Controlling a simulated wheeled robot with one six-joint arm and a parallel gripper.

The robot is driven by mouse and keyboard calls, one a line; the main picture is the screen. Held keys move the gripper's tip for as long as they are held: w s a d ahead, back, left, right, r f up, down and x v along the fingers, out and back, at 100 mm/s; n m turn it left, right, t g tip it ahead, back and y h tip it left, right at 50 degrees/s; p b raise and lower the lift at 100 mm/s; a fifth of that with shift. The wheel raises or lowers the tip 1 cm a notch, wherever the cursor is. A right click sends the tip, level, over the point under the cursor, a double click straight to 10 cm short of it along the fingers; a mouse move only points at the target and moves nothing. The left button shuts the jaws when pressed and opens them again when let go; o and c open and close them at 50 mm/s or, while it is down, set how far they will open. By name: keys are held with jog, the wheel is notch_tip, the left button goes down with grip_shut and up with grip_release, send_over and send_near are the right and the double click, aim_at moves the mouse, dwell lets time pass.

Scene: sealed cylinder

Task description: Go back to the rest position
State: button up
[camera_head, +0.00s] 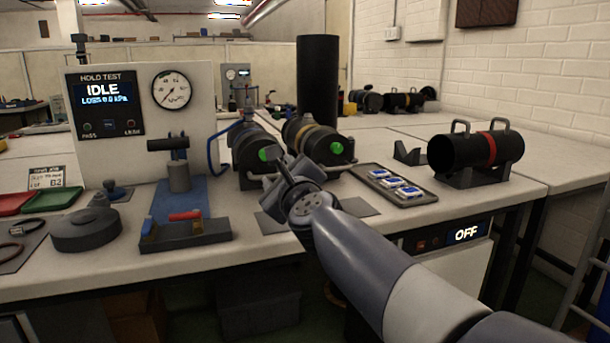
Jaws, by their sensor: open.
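My arm reaches in from the lower right, and my gripper (284,163) is over the middle of the bench near its front edge. The gripper is open, and I see nothing held in it. Its jaws are small and partly hidden by my own wrist. Behind it are two dark cylinders with green end buttons, the left one (248,140) and the right one with a tan band (318,136). My gripper overlaps the lower part of these cylinders in the picture; I cannot tell the gap.
A hold test panel (105,105) reading IDLE with a gauge (172,90) stands left. A clamp fixture (180,195) and a round black lid (86,231) lie before it. A tray (372,179) with blue-white packs and a red-banded cylinder (455,152) on a cradle are right. A tall black tube (318,80) stands behind.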

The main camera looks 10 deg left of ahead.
jog(key=p+x, duration=0.2)
jog(key=x, duration=0.8)
jog(key=shift+w+p, duration=0.3)
jog(key=shift+p, duration=0.05)
jog(key=shift+s, duration=0.1)
jog(key=b+v, duration=0.3)
jog(key=v, duration=0.7)
jog(key=w+a+n+p, duration=0.2)
jog(key=w+n+p, duration=0.2)
jog(key=n, duration=0.6)
jog(key=w+a+n+p, duration=0.3)
jog(key=n+p, duration=0.5)
jog(key=n, duration=0.3)
jog(key=shift+w+a+r, duration=0.15)
jog(key=shift+w+a, duration=0.1)
jog(key=shift+w, duration=0.55)
